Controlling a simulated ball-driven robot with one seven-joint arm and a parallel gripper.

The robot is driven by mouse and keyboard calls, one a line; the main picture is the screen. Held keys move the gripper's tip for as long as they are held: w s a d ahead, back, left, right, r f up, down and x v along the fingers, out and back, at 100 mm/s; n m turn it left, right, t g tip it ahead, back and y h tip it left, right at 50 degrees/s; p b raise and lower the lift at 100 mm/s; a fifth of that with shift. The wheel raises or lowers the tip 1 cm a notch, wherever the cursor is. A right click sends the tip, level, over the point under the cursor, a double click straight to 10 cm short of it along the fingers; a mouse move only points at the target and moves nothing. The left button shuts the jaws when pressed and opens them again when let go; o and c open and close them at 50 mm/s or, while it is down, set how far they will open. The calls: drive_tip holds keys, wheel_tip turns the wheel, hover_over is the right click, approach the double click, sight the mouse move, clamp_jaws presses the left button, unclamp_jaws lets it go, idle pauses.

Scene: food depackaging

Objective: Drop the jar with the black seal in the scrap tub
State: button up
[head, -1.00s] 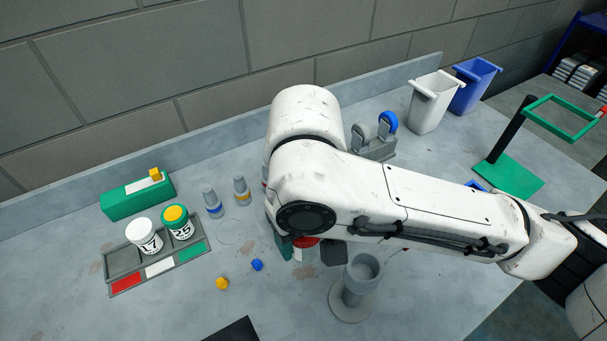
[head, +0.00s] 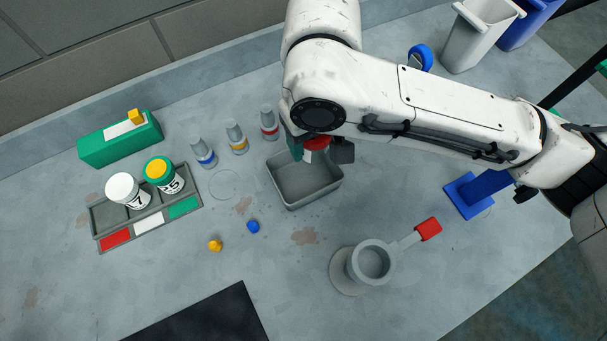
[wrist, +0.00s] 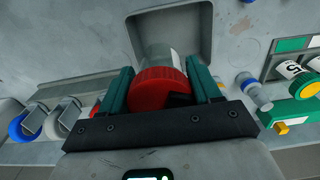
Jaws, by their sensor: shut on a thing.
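My gripper (head: 318,150) is shut on a jar with a red lid (head: 316,143). In the wrist view the gripper's teal fingers (wrist: 163,84) press on both sides of the red lid (wrist: 158,92). A small black patch shows at the lid's edge; I cannot tell if it is the seal. The jar's clear body and pale label point away from the wrist. The open grey tub (head: 290,206) lies below the jar in the head view, and its walls show beyond the jar in the wrist view (wrist: 207,25). The tub's visible floor looks empty.
A rack (head: 186,214) with two jars stands at left, near a green box (head: 120,142). A grey cup with a red-ended handle (head: 372,262) stands in front. Bins (head: 483,35) stand at the back right.

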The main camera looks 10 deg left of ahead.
drive_tip(key=shift+f+b, duration=0.45)
drive_tip(key=shift+f, duration=0.3)
drive_tip(key=o, duration=1.1)
wheel_tip(320, 180, up, 11)
drive_tip(key=shift+f+b, duration=0.1)
drive_tip(key=shift+b, duration=0.2)
